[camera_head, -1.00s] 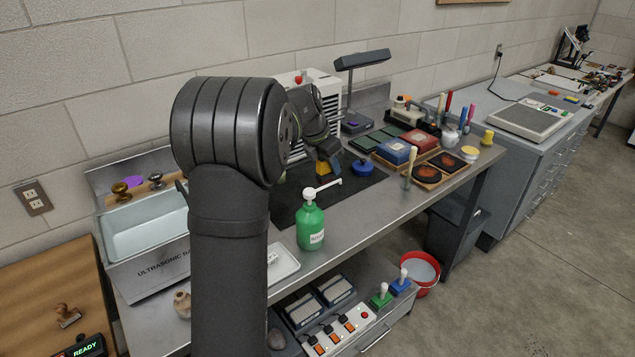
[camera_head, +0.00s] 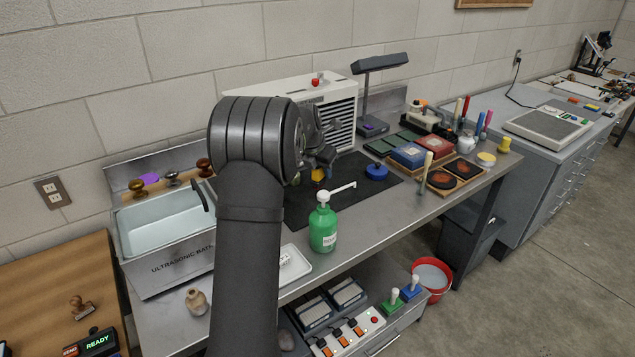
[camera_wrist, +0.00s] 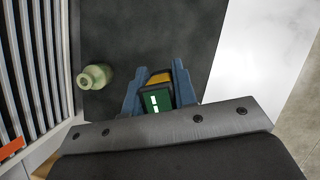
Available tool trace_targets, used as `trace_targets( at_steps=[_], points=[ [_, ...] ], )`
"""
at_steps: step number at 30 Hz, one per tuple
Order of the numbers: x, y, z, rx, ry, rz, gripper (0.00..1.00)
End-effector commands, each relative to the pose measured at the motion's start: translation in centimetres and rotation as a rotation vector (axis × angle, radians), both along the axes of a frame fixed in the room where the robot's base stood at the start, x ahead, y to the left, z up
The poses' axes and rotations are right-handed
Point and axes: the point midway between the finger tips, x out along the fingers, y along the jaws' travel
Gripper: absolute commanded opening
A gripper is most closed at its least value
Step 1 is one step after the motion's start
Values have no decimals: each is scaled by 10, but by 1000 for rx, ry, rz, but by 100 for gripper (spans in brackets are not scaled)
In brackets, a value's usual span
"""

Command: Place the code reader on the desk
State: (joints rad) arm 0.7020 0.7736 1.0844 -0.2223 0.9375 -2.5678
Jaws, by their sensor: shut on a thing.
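My gripper (camera_wrist: 158,84) is shut on the code reader, its two blue-grey fingers on either side of it. The code reader (camera_wrist: 157,99) has a dark body, a green screen with white marks and a yellow end. In the head view my gripper (camera_head: 321,158) is over the black mat of the steel bench, and only the reader's yellow part (camera_head: 318,174) shows below it. I cannot tell its height above the mat. A brown wooden desk (camera_head: 40,290) is at the lower left, far from the gripper.
The desk holds a stamp (camera_head: 82,304) and a READY display (camera_head: 97,342). An ultrasonic bath (camera_head: 165,262), a green pump bottle (camera_head: 323,232) and a white slatted unit (camera_head: 340,110) stand around the arm. A pale green bottle (camera_wrist: 92,77) is beside the gripper.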

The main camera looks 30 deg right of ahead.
Motion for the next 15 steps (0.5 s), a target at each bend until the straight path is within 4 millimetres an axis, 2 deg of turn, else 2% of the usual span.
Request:
trace_targets(
  at_steps=[1, 5, 8, 15],
  points=[
    [8, 2, -5, 0, 1, 2, 0],
    [18, 6, -11, 0, -1, 0, 0],
    [20, 6, -16, 0, 0, -1, 0],
    [19, 6, -48, 0, 2, -2, 0]
  ],
)
